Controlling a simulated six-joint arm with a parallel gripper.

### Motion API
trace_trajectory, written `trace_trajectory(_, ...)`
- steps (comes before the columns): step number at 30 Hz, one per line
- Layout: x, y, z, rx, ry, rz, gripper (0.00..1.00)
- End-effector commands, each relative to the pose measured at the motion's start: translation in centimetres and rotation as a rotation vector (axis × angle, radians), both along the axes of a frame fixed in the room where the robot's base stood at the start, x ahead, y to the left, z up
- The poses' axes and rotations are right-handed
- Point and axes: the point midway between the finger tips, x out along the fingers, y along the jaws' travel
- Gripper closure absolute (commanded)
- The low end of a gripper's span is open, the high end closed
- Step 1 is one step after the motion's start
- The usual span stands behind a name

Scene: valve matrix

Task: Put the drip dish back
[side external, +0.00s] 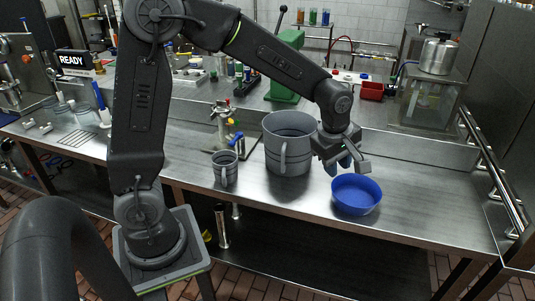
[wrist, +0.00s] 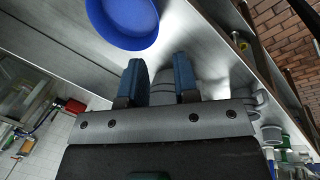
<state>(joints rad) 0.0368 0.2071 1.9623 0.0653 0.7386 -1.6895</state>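The drip dish is a round blue bowl (side external: 356,194) standing upright on the steel worktop near its front edge, right of the large grey jug. It also shows in the wrist view as a blue dish (wrist: 125,20) at the top, partly cut off and beyond my fingertips. My gripper (side external: 345,166) is just above and behind the dish, apart from it as far as I can tell. In the wrist view its two blue fingers (wrist: 158,72) are spread with an empty gap between them.
A large grey jug (side external: 289,145) stands close left of my gripper, with a small grey jug (side external: 225,170) further left. A valve fitting (side external: 222,122) stands behind the small jug. The worktop (side external: 430,200) right of the dish is clear. A red bin (side external: 371,91) is behind.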

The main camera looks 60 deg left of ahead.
Motion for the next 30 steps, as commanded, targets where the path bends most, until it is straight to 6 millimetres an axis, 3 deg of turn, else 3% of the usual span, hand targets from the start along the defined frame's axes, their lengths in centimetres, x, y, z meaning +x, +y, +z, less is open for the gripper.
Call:
trace_trajectory(3,-3.6,0.3,3.9,0.063,-0.047,-0.259,0.72)
trace_trajectory(7,-8.3,0.6,7.0,0.164,-0.089,-0.595,0.72)
trace_trajectory(12,-14.3,0.7,9.1,0.321,-0.137,-1.017,0.72)
trace_trajectory(16,-17.8,0.8,9.4,0.434,-0.16,-1.275,0.72)
trace_trajectory(21,-20.2,0.8,9.2,0.525,-0.17,-1.468,0.72)
trace_trajectory(30,-20.7,0.7,9.1,0.546,-0.169,-1.515,0.72)
